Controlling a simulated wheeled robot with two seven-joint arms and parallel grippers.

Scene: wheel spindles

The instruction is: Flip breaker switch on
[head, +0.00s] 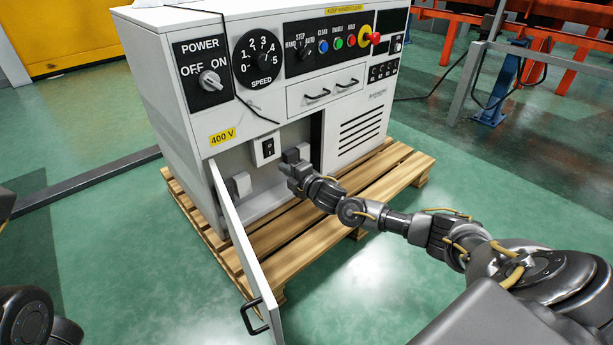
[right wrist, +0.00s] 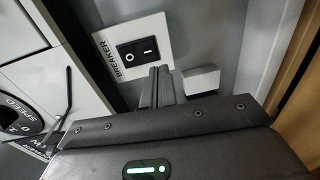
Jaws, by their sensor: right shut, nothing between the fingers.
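The breaker switch (head: 268,147) is a black rocker on a white plate inside the open lower compartment of the machine. In the right wrist view the rocker (right wrist: 137,52) shows its O and I marks beside the word BREAKER. I cannot tell for sure which side is pressed in. My right gripper (head: 287,163) is shut and empty, just right of and slightly below the switch in the head view. In the right wrist view its fingertips (right wrist: 160,73) are close to the plate's edge; contact cannot be made out. My left gripper is out of view.
The white cabinet door (head: 237,235) with a black handle (head: 254,317) stands open left of the compartment. A small pale block (head: 241,184) sits low inside it. Above are the power knob (head: 210,81), the speed dial (head: 257,58) and a drawer. A wooden pallet (head: 385,185) carries the machine.

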